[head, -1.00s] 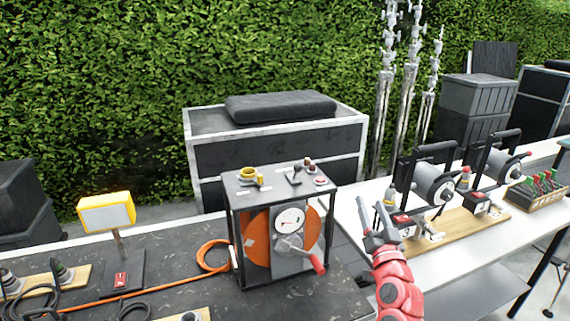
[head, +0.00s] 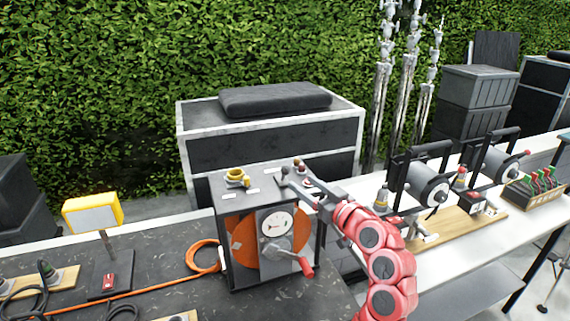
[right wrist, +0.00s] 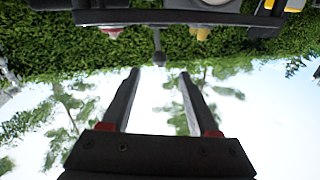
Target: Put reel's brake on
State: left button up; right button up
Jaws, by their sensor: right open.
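The reel (head: 243,240) is an orange drum in a black frame, with a round gauge and a red-handled crank (head: 306,266) on its front. A short dark lever with a round knob (head: 284,173) stands on its top panel. My right gripper (head: 298,181) is open at the right of this lever, fingers pointing left. In the right wrist view the lever (right wrist: 159,58) is just beyond the gap between my open fingertips (right wrist: 158,73), apart from both. Which control is the brake is not readable. My left gripper is out of view.
A yellow ring fitting (head: 236,176) sits on the panel's left, and small knobs (head: 299,163) stand close to my right gripper. An orange cable (head: 203,256) and a yellow lamp (head: 93,212) are at left. Smaller reels (head: 428,183) stand on the right table.

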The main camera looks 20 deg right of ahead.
aim_at(288, 171)
jog(key=p+x, duration=0.2)
jog(key=x, duration=0.5)
jog(key=shift+w+a+r, duration=0.15)
jog(key=shift+w, duration=0.25)
jog(key=shift+w+a+p, duration=0.2)
jog(key=shift+w+p, duration=0.2)
jog(key=shift+w, duration=0.25)
jog(key=shift+c, duration=0.2)
grip_shut()
